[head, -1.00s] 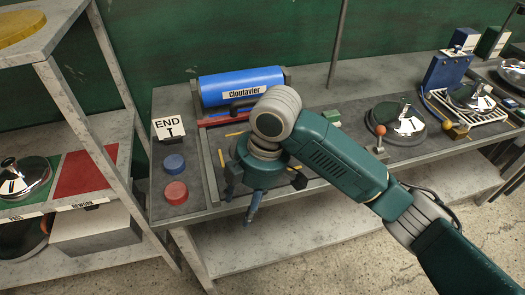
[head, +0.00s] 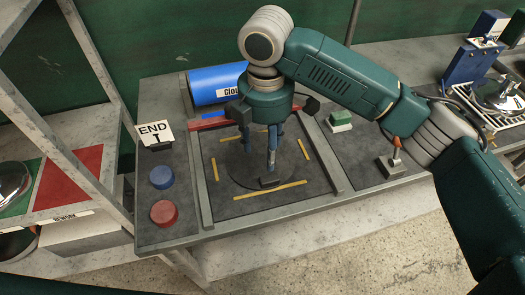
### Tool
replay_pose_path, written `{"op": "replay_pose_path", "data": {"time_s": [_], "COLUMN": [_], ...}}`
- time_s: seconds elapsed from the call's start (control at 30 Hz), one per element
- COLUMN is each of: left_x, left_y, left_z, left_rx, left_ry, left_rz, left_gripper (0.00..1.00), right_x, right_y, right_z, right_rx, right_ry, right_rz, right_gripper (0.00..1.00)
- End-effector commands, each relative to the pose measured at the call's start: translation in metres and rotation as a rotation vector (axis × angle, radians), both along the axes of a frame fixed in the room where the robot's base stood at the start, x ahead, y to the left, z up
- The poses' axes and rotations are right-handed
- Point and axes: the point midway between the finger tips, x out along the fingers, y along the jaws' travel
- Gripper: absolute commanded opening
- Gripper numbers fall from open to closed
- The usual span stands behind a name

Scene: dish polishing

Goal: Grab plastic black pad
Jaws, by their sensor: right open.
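My right gripper (head: 259,160) points down over the framed work area (head: 228,205), its blue fingers apart, with nothing seen held between them. A flat, dark round shape (head: 242,174) lies under the fingers in the middle of this area. I cannot tell whether it is the black plastic pad or a mark on the surface. I cannot tell whether the fingertips touch the surface. The space behind the gripper, in front of the blue roll (head: 212,84), is partly hidden. My left gripper is not in view.
Yellow strips (head: 257,195) lie around the round shape inside a raised metal frame. Blue (head: 162,176) and red (head: 164,212) buttons and an END sign (head: 154,133) are at left. A green-topped block (head: 340,119) and an orange-knobbed lever (head: 395,150) are at right.

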Motion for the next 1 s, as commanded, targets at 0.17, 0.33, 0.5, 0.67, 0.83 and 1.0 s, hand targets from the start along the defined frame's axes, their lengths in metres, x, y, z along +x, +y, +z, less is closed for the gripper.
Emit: {"op": "replay_pose_path", "data": {"time_s": [0.17, 0.33, 0.5, 0.67, 0.83, 1.0], "left_x": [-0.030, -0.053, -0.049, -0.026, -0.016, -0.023], "left_y": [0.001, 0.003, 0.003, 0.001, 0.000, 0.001], "left_z": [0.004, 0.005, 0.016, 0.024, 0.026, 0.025], "left_rx": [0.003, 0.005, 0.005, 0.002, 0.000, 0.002], "left_ry": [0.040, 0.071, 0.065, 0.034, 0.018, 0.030], "left_rz": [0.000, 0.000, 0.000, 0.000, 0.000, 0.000], "left_gripper": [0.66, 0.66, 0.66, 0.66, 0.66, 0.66], "right_x": [-0.001, -0.001, -0.003, -0.004, -0.003, -0.003], "right_y": [-0.001, -0.001, -0.008, -0.010, -0.010, -0.010], "right_z": [-0.029, -0.043, -0.060, -0.085, -0.095, -0.095], "right_rx": [-0.001, 0.000, -0.001, 0.000, 0.001, 0.001], "right_ry": [0.004, 0.001, 0.003, 0.002, -0.001, -0.001], "right_rz": [-0.001, -0.001, -0.002, -0.001, -0.001, -0.001], "right_gripper": [0.53, 0.53, 0.53, 0.53, 0.53, 0.53]}}
